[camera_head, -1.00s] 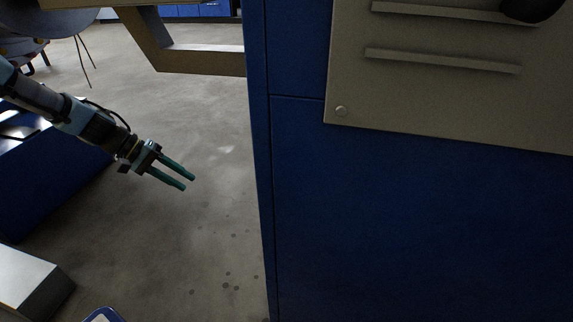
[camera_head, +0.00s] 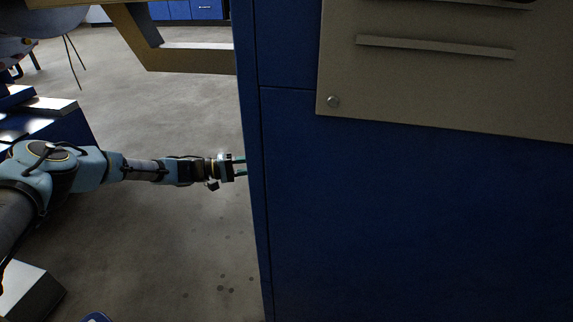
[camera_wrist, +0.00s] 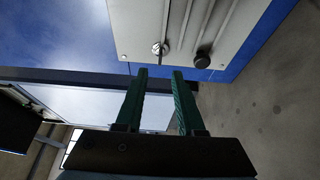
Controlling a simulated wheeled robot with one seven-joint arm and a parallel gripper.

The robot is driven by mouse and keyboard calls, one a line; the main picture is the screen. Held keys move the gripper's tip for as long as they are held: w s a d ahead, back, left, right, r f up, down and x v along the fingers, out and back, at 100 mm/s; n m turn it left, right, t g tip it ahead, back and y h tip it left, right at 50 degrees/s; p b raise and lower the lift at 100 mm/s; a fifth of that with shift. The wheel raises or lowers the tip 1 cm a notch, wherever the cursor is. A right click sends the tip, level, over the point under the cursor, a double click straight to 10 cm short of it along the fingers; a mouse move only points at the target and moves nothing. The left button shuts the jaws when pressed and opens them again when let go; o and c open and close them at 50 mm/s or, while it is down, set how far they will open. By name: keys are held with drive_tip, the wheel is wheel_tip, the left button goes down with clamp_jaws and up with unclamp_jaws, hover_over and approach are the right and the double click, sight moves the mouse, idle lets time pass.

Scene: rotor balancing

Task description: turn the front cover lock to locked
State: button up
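In the wrist view, a pale grey cover panel (camera_wrist: 134,24) with raised ribs sits on a blue surface ahead of my gripper. A small silver lock-like fitting (camera_wrist: 160,48) is near its lower edge, between and beyond my fingertips. Its locked or unlocked position is too small to tell. A round black knob (camera_wrist: 202,62) is to its right. My gripper (camera_wrist: 160,73) has two green fingers, open with nothing between them, apart from the fitting. In the head view, my gripper (camera_head: 241,166) is at the left edge of the blue cabinet (camera_head: 420,220), its fingertips partly hidden.
The cabinet face in the head view carries a beige ribbed panel (camera_head: 420,80) with a small round fastener (camera_head: 333,102). I cannot tell if it is the wrist view's panel. A beige frame (camera_head: 185,60) stands behind. Open concrete floor (camera_head: 200,115) lies left of the cabinet.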

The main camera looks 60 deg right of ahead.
drive_tip(key=b+x, duration=0.3)
drive_tip(key=x, duration=0.5)
clamp_jaws()
idle(0.5)
